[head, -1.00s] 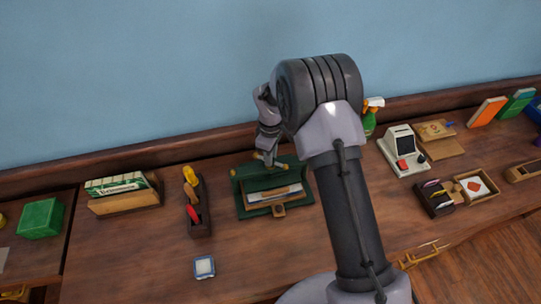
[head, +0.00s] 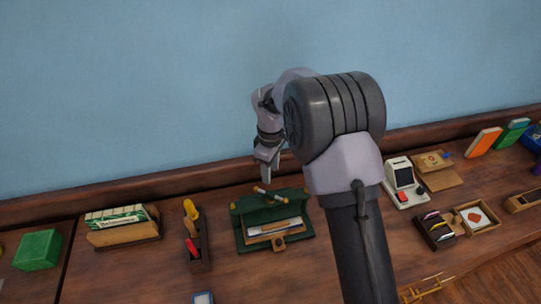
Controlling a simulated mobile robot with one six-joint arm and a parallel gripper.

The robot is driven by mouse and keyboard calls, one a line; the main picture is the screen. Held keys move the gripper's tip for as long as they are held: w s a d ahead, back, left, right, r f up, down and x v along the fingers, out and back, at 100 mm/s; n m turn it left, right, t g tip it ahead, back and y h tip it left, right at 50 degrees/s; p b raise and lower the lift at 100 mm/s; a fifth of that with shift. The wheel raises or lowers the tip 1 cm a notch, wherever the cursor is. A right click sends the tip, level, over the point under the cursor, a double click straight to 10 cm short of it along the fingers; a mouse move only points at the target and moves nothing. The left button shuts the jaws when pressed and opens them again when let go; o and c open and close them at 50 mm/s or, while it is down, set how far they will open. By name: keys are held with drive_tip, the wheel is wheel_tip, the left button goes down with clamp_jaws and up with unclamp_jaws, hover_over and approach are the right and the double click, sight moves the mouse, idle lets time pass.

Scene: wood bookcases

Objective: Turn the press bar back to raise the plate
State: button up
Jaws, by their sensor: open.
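The green press (head: 243,230) stands on the wooden top, near the back wall. Its press bar (head: 271,196), a thin rod with pale ends, lies slantwise above the top of the press. Papers (head: 274,229) lie in the press's front opening, and a small wooden tab (head: 278,244) sticks out at the front. My gripper (head: 267,178) points down just above and behind the bar. It is open and looks empty, with a small gap to the bar. The height of the plate is hard to tell from here.
A tool holder (head: 197,245) with yellow and red handles stands left of the press. A wooden file box (head: 125,225) and a green box (head: 38,250) are farther left. A white card machine (head: 404,183) and small trays (head: 434,231) stand to the right.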

wheel_tip(320, 180, up, 7)
drive_tip(key=shift+p, duration=0.45)
drive_tip(key=s+d+r+m+t+y+b, duration=0.1)
drive_tip(key=s+d+r+m+t+b, duration=0.15)
drive_tip(key=s+m+b, duration=0.4)
drive_tip(key=s+d+r+m+t+b, duration=0.1)
drive_tip(key=s+d+r+m+b, duration=0.2)
drive_tip(key=s+b, duration=0.55)
drive_tip(key=s+d+f+m+t+y+b, duration=0.1)
drive_tip(key=s+f+m, duration=0.6)
drive_tip(key=s, duration=0.8)
drive_tip(key=f+t+b, duration=0.1)
drive_tip(key=b, duration=0.1)
drive_tip(key=shift+d+b, duration=0.4)
drive_tip(key=shift+s, duration=0.1)
